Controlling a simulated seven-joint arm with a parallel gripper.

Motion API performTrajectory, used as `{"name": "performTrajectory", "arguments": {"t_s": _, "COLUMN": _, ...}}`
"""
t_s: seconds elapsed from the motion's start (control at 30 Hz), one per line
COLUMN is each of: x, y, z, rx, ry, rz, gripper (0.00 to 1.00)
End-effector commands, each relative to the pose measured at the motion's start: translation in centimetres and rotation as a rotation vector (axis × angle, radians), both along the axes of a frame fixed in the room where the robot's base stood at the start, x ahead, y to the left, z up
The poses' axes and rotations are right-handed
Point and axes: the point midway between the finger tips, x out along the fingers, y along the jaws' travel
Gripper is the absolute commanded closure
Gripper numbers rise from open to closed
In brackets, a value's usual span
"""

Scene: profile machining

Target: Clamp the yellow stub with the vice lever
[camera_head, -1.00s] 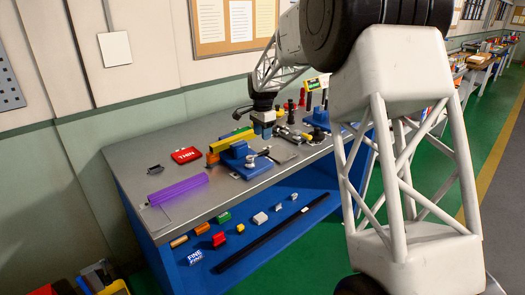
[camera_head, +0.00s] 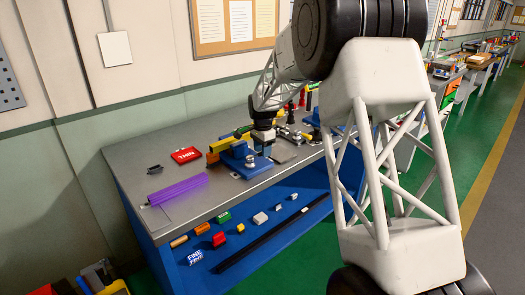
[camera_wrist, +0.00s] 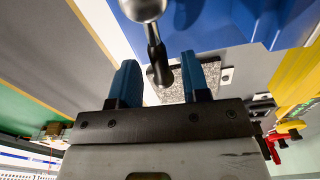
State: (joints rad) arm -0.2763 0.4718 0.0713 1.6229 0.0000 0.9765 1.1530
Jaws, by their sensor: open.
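The blue vice (camera_head: 245,168) stands on the bench with the yellow stub (camera_head: 224,144) lying along its top. My gripper (camera_head: 263,144) is low at the vice's right side. In the wrist view my gripper (camera_wrist: 160,72) is open, its two blue fingers apart. The vice lever (camera_wrist: 153,40), a dark rod with a silver knob, reaches between the fingers in that view. I cannot tell whether a finger touches it. The blue vice body also shows in the wrist view (camera_wrist: 235,18). My gripper hides part of the vice's right side in the head view.
A purple bar (camera_head: 178,188) and a red THIN box (camera_head: 186,155) lie left of the vice. A dark flat plate (camera_head: 282,155) lies to its right, with several tools behind. The shelf below holds several small coloured blocks.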

Motion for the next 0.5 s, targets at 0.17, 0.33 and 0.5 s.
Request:
{"name": "performTrajectory", "arguments": {"t_s": 0.17, "x": 0.01, "y": 0.0, "z": -0.37, "rx": 0.001, "ry": -0.001, "rz": 0.0, "gripper": 0.57}}
{"name": "performTrajectory", "arguments": {"t_s": 0.33, "x": 0.01, "y": 0.01, "z": -0.36, "rx": 0.001, "ry": -0.001, "rz": 0.0, "gripper": 0.57}}
{"name": "performTrajectory", "arguments": {"t_s": 0.5, "x": 0.01, "y": 0.0, "z": -0.35, "rx": 0.001, "ry": -0.001, "rz": 0.0, "gripper": 0.77}}
